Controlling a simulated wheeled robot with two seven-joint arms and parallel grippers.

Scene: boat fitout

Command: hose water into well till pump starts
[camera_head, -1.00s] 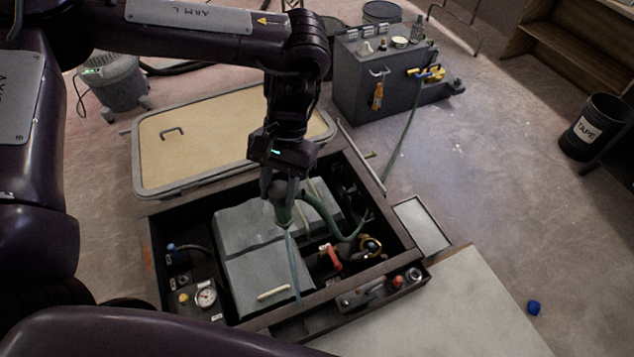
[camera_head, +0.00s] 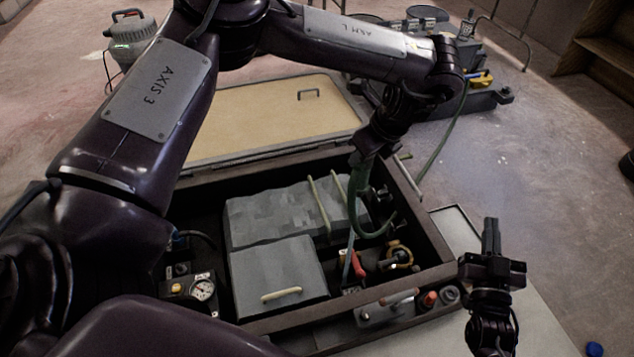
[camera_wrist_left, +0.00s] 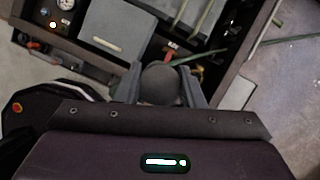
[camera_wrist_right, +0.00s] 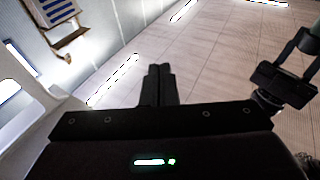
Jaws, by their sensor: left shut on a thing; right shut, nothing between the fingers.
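My left gripper (camera_head: 364,150) is shut on the green hose (camera_head: 364,228), above the right part of the open dark-walled well (camera_head: 425,225). The hose curves down from the gripper; a thin bluish streak, apparently water, runs down beside it. Where it lands is unclear. In the left wrist view a rounded grey end (camera_wrist_left: 160,85) sits between the fingers. The well holds grey covers (camera_head: 278,275), a red-handled part (camera_head: 357,264), a brass-ringed fitting (camera_head: 398,255) and a gauge (camera_head: 202,290). A pump is not clearly identifiable. My right gripper (camera_head: 491,235) is shut and empty, pointing up, right of the well.
A tan hatch panel (camera_head: 270,120) lies behind the well. A grey machine with a yellow handle (camera_head: 480,78) stands at the back right, the hose leading towards it. A vacuum-like canister (camera_head: 130,40) is at the back left. The floor at right is largely clear.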

